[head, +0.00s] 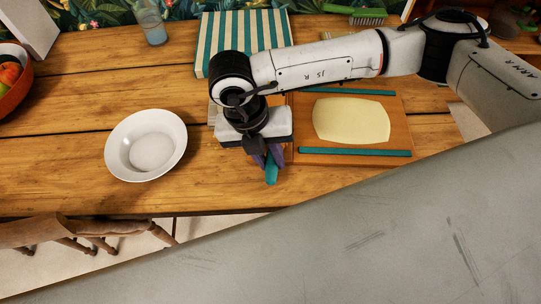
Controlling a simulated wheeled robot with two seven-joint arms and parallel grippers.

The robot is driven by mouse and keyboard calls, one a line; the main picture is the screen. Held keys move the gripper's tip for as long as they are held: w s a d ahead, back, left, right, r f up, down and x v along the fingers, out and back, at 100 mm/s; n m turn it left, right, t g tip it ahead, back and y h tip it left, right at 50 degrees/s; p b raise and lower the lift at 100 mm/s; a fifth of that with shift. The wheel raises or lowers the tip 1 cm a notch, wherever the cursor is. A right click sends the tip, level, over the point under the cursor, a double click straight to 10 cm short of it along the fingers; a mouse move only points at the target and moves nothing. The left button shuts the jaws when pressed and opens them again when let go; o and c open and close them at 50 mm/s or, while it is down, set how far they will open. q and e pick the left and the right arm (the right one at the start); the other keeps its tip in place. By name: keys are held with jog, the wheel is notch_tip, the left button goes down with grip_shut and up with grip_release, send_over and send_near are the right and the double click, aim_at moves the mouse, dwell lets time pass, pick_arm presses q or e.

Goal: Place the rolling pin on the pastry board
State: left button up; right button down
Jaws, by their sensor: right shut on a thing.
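The pastry board (400,132) is a brown board with a teal strip along its far and near edges. A flat, pale sheet of dough (350,120) lies on it. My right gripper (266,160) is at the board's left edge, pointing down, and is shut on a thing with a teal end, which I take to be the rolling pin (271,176). Most of the pin is hidden by the gripper and wrist. I cannot tell whether it touches the table or the board. My left gripper is not in view.
A white bowl (118,149) stands left of the gripper. A green-striped board or cloth (240,32) lies behind my arm. The table's front left is clear.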

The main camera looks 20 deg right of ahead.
jog(key=c, duration=1.6)
grip_release()
jog(key=shift+s, duration=0.1)
jog(key=shift+o, duration=0.2)
jog(key=shift+f, duration=0.1)
jog(key=s+b+v, duration=0.1)
jog(key=v, duration=0.9)
jog(key=shift+w, duration=0.2)
jog(key=shift+d, duration=0.1)
